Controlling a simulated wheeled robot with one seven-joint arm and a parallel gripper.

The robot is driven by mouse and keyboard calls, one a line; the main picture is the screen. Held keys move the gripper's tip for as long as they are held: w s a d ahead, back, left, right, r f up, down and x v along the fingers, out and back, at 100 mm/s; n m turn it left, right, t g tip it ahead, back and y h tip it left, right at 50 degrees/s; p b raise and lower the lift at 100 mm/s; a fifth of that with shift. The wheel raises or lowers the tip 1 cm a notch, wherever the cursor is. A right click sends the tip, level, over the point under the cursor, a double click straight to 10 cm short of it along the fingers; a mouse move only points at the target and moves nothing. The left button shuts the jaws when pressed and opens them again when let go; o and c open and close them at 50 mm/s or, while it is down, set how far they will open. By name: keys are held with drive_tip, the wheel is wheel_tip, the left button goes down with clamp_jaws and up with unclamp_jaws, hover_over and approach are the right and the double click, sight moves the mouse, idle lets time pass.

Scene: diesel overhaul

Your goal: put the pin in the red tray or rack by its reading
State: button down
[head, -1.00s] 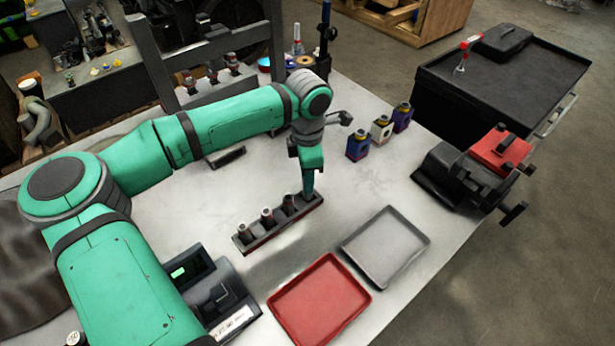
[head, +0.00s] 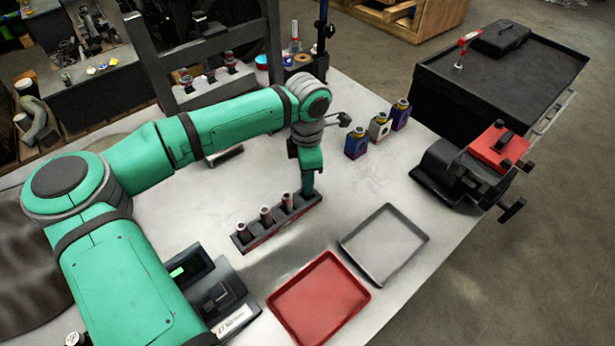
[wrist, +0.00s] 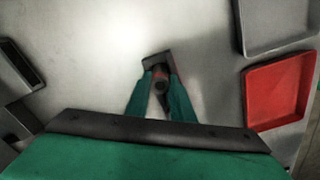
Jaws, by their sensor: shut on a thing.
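My gripper (head: 308,192) points down at the far right end of a dark rack (head: 256,241). Its green fingers are shut on a pin (wrist: 160,84), which shows end-on between them in the wrist view. The pin's lower part is hidden, so I cannot tell whether it is seated or slightly raised. Three other pins, the nearest to my gripper being this one (head: 286,201), stand upright along the rack. The red tray (head: 318,298) lies in front, empty, and also shows in the wrist view (wrist: 280,92).
An empty grey tray (head: 384,244) lies beside the red one. A dark device with a lit green display (head: 178,272) stands at front left. Small bottles (head: 379,128) stand at the back right, and a vice (head: 478,168) sits at the right edge. Bare tabletop separates rack and trays.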

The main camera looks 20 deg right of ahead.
drive_tip(key=shift+f, duration=0.2)
drive_tip(key=shift+a+f, duration=0.15)
drive_tip(key=shift+s, duration=0.1)
drive_tip(key=c, duration=1)
unclamp_jaws()
drive_tip(key=shift+c, duration=0.2)
